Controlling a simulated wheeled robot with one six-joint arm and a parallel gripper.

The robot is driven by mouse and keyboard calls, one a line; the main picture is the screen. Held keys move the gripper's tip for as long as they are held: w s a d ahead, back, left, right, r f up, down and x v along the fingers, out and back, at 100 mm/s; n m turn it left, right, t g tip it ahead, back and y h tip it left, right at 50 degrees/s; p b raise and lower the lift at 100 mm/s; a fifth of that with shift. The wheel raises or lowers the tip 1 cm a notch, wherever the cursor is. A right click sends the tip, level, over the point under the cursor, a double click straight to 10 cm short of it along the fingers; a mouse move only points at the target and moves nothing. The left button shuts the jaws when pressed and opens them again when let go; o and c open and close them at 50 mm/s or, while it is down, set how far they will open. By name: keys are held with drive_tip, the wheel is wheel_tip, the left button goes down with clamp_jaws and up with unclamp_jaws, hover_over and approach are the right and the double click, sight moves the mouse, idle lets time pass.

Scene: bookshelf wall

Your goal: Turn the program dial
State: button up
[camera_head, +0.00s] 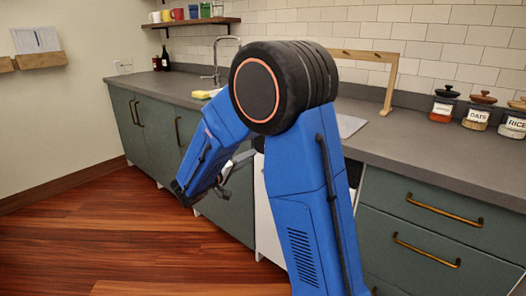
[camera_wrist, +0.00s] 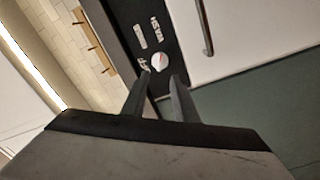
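The program dial (camera_wrist: 160,60) is a small round white knob with a red mark, on a black control panel (camera_wrist: 135,22) in the wrist view. Small white lettering sits beside it on the panel. My gripper (camera_wrist: 161,75) is open, its two dark fingers apart with nothing between them. The fingertips point at the dial and lie just below it in the picture; I cannot tell whether they touch it. In the head view my gripper (camera_head: 235,168) is beside the white appliance front (camera_head: 267,222), and my blue arm hides the dial.
A grey handle (camera_wrist: 208,38) stands out from the white front near the panel. The grey counter (camera_head: 430,145) runs above, with drawers (camera_head: 425,235) on the right and green cabinets (camera_head: 150,130) on the left. The wooden floor (camera_head: 110,230) at left is clear.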

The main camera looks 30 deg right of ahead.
drive_tip(key=x, duration=0.9)
clamp_jaws()
